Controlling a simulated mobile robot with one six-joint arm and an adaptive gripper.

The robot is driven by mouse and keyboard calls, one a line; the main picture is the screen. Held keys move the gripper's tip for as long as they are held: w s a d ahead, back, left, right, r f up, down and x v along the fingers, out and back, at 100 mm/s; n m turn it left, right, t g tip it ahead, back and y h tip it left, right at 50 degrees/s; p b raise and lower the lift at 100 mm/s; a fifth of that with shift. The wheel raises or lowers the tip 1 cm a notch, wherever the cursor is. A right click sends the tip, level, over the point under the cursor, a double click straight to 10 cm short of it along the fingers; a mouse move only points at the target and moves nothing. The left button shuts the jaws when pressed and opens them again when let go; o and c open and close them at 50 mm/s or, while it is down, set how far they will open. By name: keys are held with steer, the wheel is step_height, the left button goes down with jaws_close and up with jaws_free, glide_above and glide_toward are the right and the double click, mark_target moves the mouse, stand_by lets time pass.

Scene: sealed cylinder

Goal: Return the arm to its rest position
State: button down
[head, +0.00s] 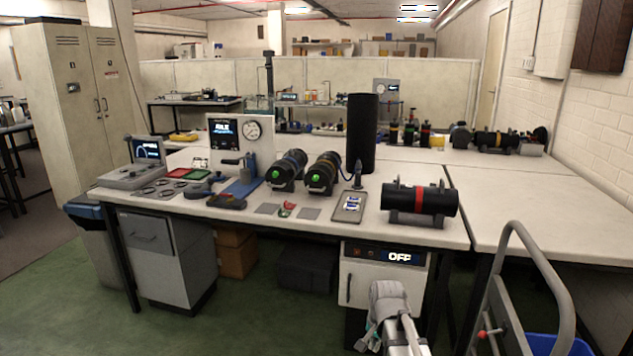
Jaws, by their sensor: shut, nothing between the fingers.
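Part of my own arm (390,315) shows at the bottom, right of centre, as grey and pale links with a small teal patch. It stands in front of the bench, low before the white cabinet marked OFF. I cannot make out any gripper fingers, so my gripper is not in view. A black cylinder with a red band (420,199) lies on a cradle at the bench's front right. Two dark cylinders with green ends (287,170) (322,174) lie on cradles near the middle. A tall black cylinder (361,133) stands upright behind them.
The white bench (340,222) holds a gauge panel (241,142), a blue-based press (244,186), a tray device (351,206) and small tools. A cart with a curved rail (540,262) stands at the right. The green floor (255,325) is open in front.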

steer(key=s+d+n+g, duration=0.1)
steer(key=s+d+n, duration=0.1)
steer(key=s+n, duration=0.65)
step_height(320, 180, up, 23)
steer(key=s+m+p, duration=0.1)
steer(key=p, duration=2.2)
steer(key=shift+s+a+h, duration=0.2)
steer(key=shift+s+h, duration=0.1)
steer(key=shift+h, duration=0.1)
